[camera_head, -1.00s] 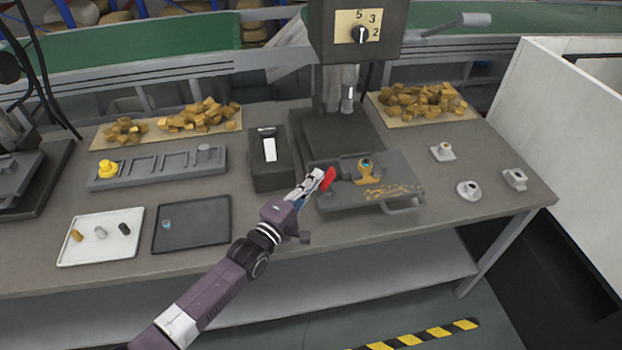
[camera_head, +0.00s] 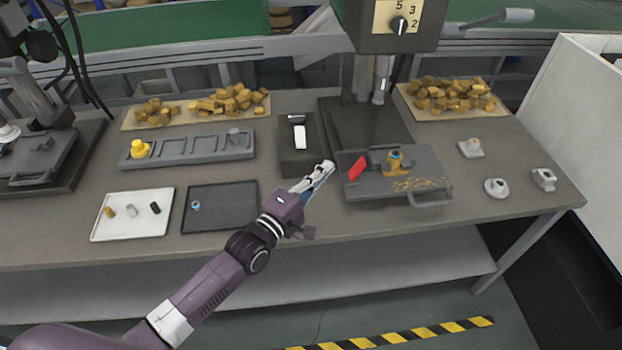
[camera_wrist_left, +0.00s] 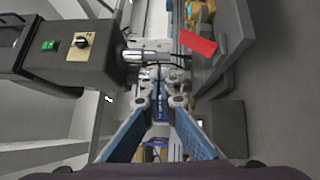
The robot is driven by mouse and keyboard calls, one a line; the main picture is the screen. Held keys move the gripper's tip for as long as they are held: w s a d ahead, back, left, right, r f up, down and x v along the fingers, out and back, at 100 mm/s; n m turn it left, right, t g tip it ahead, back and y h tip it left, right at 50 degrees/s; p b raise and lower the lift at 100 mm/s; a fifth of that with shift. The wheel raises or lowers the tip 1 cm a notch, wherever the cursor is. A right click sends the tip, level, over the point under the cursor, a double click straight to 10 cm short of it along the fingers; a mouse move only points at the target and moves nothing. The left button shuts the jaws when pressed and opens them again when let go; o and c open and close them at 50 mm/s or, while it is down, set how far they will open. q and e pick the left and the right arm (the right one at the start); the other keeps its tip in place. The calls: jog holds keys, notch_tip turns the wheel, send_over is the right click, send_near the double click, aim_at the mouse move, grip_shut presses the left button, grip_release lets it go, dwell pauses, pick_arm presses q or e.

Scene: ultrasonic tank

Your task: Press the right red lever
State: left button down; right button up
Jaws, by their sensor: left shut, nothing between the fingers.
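The red lever (camera_head: 357,168) stands tilted at the left side of a dark grey fixture plate (camera_head: 425,165) under the drill press. Beside the lever on the plate is a brass-coloured part (camera_head: 394,164) with a dark top. In the left wrist view the red lever (camera_wrist_left: 198,43) lies ahead and to the right of the fingers. My left gripper (camera_head: 328,167) is shut and empty, just left of the lever with a small gap between them. It also shows in the left wrist view (camera_wrist_left: 160,78). My right gripper is not in view.
A drill press head (camera_head: 395,25) hangs above the plate. A black box with a white switch (camera_head: 299,137) stands behind my left gripper. A black tray (camera_head: 222,205), a white tray (camera_head: 132,228) and a slotted grey rack (camera_head: 187,150) lie to the left. Small grey parts stand to the right.

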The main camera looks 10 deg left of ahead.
pick_arm(q)
jog(key=s, duration=0.1)
jog(key=s+a+r, duration=0.1)
jog(key=s, duration=0.1)
jog(key=s+a, duration=0.1)
jog(key=shift+s+a+r+b, duration=0.25)
jog(key=shift+s+r+b, duration=0.05)
jog(key=shift+s+r, duration=0.1)
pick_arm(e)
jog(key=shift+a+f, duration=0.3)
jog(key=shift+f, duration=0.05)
